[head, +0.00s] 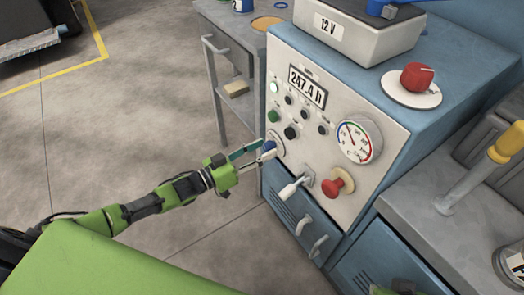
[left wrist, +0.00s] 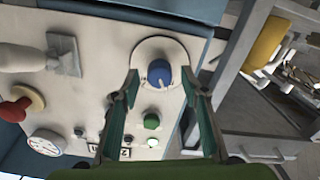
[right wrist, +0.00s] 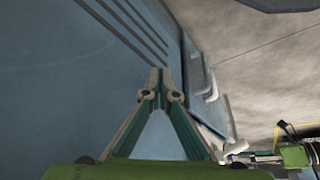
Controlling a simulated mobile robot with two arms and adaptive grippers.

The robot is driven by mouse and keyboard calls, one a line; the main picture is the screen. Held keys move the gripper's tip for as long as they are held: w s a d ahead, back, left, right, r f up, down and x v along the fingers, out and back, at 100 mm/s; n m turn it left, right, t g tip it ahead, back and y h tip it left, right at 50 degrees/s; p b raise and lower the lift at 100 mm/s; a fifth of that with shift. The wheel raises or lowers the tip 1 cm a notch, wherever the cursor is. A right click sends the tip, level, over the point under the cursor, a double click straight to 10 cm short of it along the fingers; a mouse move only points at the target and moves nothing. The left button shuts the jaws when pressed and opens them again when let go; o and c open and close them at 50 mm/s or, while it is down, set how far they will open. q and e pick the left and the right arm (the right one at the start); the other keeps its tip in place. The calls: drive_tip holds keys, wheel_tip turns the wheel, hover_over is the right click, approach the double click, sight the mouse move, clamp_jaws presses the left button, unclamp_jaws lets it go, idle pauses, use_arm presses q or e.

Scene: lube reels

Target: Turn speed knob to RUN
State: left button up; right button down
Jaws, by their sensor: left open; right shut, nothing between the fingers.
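A blue knob (left wrist: 159,72) with a pale mark sits on a round white dial plate (left wrist: 150,50) on the panel's front. In the head view the knob (head: 269,146) is partly hidden by my left gripper (head: 258,152). My left gripper (left wrist: 160,84) is open, with its two fingertips on either side of the blue knob; I cannot tell whether they touch it. The dial lettering is too small to read. My right gripper (right wrist: 162,90) is shut and empty, in front of a blue cabinet face (right wrist: 75,70).
The white panel (head: 310,140) carries a display reading about 247.4, several buttons, a gauge (head: 358,141), a white lever (head: 293,188) and a red mushroom button (head: 334,187). A red knob (head: 417,77) and a 12 V box (head: 350,35) are on top. A grey cart (head: 226,60) stands left.

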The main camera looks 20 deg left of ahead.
use_arm(q)
drive_tip(key=shift+w+d, duration=0.1)
drive_tip(key=shift+w, duration=0.05)
drive_tip(key=shift+c, duration=0.4)
drive_tip(key=c, duration=1)
drive_tip(key=shift+c, duration=0.2)
